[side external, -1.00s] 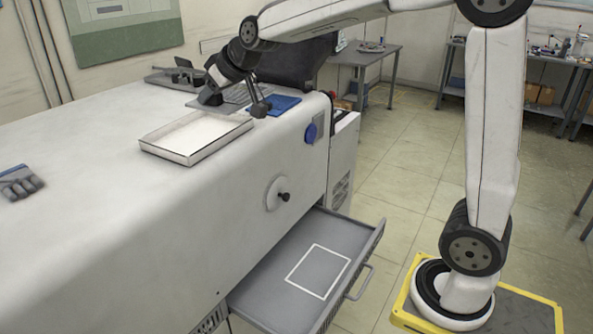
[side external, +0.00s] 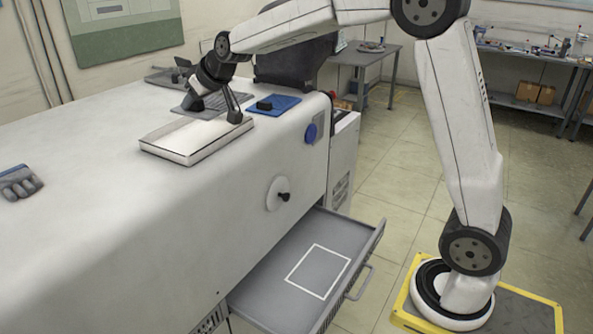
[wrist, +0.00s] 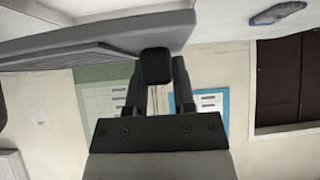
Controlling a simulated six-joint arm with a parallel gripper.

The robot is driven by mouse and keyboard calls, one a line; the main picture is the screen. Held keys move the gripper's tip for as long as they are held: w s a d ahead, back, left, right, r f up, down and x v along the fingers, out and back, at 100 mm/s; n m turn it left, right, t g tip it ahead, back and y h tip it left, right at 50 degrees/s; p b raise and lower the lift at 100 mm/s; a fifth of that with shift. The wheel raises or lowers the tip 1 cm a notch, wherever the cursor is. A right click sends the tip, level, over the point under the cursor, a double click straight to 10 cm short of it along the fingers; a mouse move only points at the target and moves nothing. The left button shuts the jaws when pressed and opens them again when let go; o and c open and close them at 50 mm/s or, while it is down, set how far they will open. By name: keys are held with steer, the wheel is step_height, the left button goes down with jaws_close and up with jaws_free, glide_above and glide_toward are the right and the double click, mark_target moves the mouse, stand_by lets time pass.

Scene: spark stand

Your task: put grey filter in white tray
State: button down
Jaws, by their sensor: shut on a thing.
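The grey filter (side external: 208,102) is a flat ridged panel, held between the fingers of my gripper (side external: 215,111) in the side view. The white tray (side external: 180,156) is a shallow open box on the pale bench top. My gripper and the filter are at the tray's far edge, and the near finger appears over its far right corner. The tray's inside looks empty where it shows.
A blue mat (side external: 286,103) with a small black object (side external: 264,105) lies right of my gripper. A grey glove (side external: 19,182) is at the far left. An open grey drawer (side external: 268,270) juts out below the bench.

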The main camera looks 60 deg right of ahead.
steer(key=x, duration=0.9)
steer(key=shift+w+d+f, duration=0.2)
steer(key=shift+d, duration=0.05)
steer(key=shift+w+f, duration=0.3)
steer(key=shift+f, duration=1.55)
steer(key=shift+f, duration=0.1)
steer(key=shift+c, duration=2.3)
jaws_free()
